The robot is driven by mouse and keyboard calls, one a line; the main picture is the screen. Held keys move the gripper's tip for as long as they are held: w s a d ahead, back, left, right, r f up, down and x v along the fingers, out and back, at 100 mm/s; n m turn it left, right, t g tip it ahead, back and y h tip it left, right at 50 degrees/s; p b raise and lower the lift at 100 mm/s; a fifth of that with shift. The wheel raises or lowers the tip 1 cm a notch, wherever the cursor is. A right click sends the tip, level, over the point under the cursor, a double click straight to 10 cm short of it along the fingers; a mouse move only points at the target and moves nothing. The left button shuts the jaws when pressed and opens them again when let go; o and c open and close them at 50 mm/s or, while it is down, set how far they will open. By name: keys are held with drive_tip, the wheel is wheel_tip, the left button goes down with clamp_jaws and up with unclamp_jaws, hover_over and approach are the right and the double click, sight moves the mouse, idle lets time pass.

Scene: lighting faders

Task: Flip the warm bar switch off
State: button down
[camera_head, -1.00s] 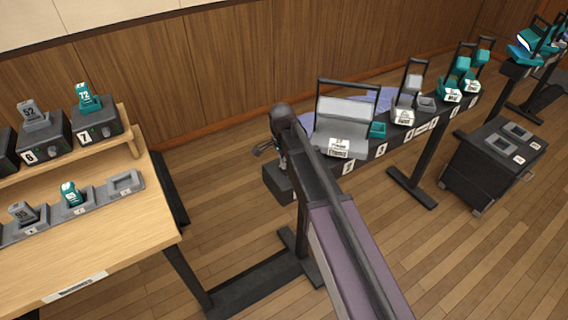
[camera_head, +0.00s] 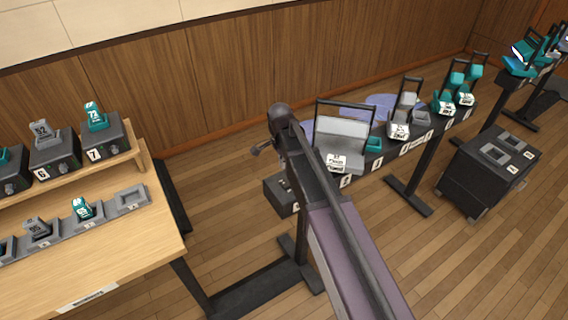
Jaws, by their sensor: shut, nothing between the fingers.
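My gripper (camera_head: 258,150) is at the far end of my arm, small and partly hidden by the wrist. Its fingers look shut and empty, above and left of the long black bar's near end. The black bar (camera_head: 393,153) stands on dark legs and carries several grey and teal units with white labels. A dark box (camera_head: 281,196) sits at its near left end, below my gripper, with small light details on top. My arm covers part of the box and bar. I cannot make out which part is the warm bar switch. I see no contact between gripper and box.
A wooden bench (camera_head: 125,243) at left holds numbered black units (camera_head: 104,138) and a row of grey trays with cards. A black cart (camera_head: 482,178) stands at right. Wood-panelled wall runs behind. Floor between bench and bar is partly clear.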

wheel_tip(320, 180, up, 7)
drive_tip(key=p, duration=0.6)
hover_over(285, 185)
drive_tip(key=w+a, duration=0.2)
drive_tip(key=w, duration=0.1)
drive_tip(key=shift+s+d, duration=0.15)
drive_tip(key=shift+d, duration=0.1)
drive_tip(key=shift+s+d+g, duration=0.3)
drive_tip(key=shift+s+d, duration=0.05)
drive_tip(key=shift+s, duration=0.25)
drive_tip(key=shift+f, duration=0.1)
drive_tip(key=f+b, duration=0.4)
drive_tip(key=s+f+b, duration=0.1)
drive_tip(key=f+b, duration=0.4)
drive_tip(key=d+f+b, duration=0.1)
drive_tip(key=f+b, duration=0.3)
drive_tip(key=shift+s+f, duration=0.2)
drive_tip(key=shift+f, duration=0.1)
drive_tip(key=shift+a+b, duration=0.1)
drive_tip(key=shift+b, duration=0.2)
idle(0.4)
